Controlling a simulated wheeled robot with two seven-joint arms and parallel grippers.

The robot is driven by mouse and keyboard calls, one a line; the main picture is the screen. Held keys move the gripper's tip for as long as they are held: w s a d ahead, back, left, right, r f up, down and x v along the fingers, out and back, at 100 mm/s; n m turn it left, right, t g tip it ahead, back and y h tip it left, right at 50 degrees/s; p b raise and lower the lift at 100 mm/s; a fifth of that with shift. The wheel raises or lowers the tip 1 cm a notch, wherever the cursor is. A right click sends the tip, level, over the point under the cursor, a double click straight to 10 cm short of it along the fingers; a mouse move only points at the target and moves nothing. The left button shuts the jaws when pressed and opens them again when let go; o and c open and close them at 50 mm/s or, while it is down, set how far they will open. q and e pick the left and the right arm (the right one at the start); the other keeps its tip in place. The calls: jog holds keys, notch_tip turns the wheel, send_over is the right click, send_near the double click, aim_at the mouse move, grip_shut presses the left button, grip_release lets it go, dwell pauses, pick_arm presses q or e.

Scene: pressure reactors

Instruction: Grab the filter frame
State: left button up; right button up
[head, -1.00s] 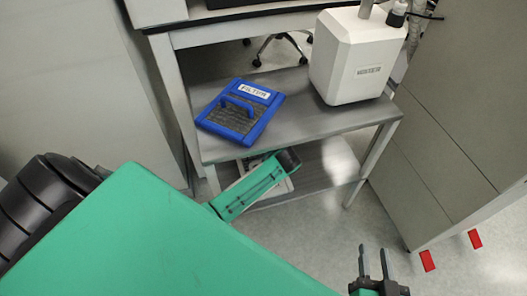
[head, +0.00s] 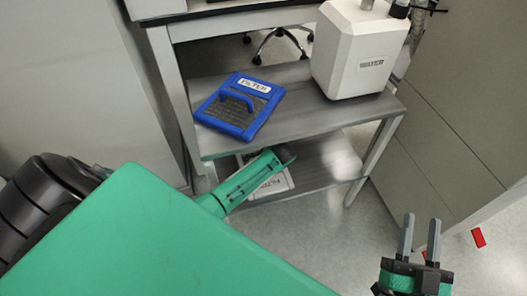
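The filter frame (head: 240,106) is a blue frame with a grey mesh, a blue handle and a white label reading FILTER. It lies flat on the left part of the grey cart's top shelf (head: 305,120). My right gripper (head: 420,222) is at the lower right, over the floor, in front of and right of the cart. Its two grey fingers stand apart with nothing between them. It is well away from the filter frame. My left gripper does not show; only parts of my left arm are in view at the left.
A white container labelled WATER (head: 360,50) stands on the shelf right of the filter. A second labelled item (head: 272,183) lies on the lower shelf, partly hidden by my green link. A grey cabinet (head: 465,110) is at the right, with a red marker (head: 478,237) by its base.

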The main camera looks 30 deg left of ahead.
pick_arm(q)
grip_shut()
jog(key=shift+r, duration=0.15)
